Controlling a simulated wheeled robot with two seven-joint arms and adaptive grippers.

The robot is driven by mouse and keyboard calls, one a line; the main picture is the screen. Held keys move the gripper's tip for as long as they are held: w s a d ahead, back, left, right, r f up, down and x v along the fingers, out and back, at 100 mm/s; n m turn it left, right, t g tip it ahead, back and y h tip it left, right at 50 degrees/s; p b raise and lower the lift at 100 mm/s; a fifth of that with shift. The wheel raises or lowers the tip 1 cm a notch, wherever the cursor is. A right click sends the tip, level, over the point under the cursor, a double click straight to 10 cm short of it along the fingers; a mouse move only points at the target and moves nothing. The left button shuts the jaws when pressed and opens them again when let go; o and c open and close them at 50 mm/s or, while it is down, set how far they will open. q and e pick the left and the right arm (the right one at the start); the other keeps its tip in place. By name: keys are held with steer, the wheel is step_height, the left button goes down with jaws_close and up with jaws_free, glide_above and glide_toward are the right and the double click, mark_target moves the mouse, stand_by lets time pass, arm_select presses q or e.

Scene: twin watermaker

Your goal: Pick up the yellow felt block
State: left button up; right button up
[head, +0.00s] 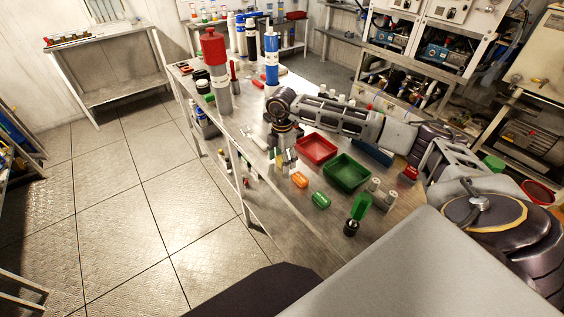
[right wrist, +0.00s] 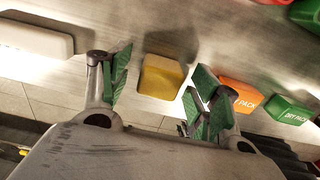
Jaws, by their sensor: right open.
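The yellow felt block (right wrist: 162,77) lies on the metal bench in the right wrist view. My right gripper (right wrist: 163,70) is open, with one green-padded finger to the left of the block and the other to its right. Gaps show between the block and both fingers in this view. In the head view my right gripper (head: 284,160) points down over the bench near its front edge. It largely hides the block there, and the height of the fingertips is hard to judge. My left gripper is not in view.
An orange pack (head: 299,179) and a green dry pack (head: 321,201) lie right of the gripper. A red tray (head: 316,149) and a green tray (head: 347,174) stand behind them. A white block (right wrist: 35,38) lies to the left. Tall cylinders, including a red-topped one (head: 215,70), stand farther left.

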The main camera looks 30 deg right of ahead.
steer(key=shift+c, duration=0.3)
steer(key=c, duration=0.8)
steer(key=shift+c, duration=0.2)
steer(key=shift+r, duration=4.95)
steer(key=shift+o, duration=1.4)
steer(key=c, duration=0.4)
steer(key=shift+o, duration=0.2)
